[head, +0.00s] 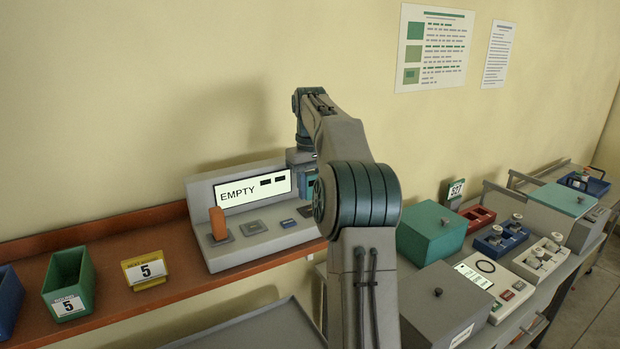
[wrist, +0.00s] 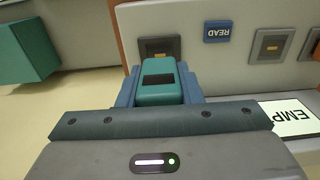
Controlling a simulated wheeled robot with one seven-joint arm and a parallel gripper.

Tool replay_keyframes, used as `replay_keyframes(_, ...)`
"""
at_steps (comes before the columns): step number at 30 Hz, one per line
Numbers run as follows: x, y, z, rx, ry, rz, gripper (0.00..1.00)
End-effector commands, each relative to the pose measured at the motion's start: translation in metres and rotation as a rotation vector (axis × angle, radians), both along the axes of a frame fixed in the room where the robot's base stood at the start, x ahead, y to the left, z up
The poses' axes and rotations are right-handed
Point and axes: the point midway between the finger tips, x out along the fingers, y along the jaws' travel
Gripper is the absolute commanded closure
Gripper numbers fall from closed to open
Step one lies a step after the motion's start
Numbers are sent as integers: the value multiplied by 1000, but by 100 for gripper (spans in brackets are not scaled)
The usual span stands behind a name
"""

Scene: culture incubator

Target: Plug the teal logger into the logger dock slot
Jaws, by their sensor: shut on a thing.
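The teal logger (wrist: 160,92) is held between the blue jaws of my gripper (wrist: 159,76). In the head view the logger (head: 309,183) hangs above the right end of the grey logger dock (head: 240,252), partly hidden by my arm. A dark square dock slot (wrist: 160,46) in a grey frame lies just beyond the logger in the wrist view; the logger's front end appears apart from it, though the gap is hard to judge. The dock's display (head: 252,190) reads EMPTY.
An orange block (head: 218,222) stands in the dock's left slot. A green bin (head: 69,281) and yellow sign (head: 145,269) stand left; boxes, including a teal one (head: 431,231), stand right.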

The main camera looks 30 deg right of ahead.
Motion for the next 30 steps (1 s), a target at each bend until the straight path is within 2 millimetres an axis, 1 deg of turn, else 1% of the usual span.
replay_keyframes(4, 0, 0, -12, 0, 1, 0, 100)
replay_keyframes(10, 0, 1, -21, 0, 0, 1, 100)
replay_keyframes(30, 0, 0, -22, 0, -1, 1, 100)
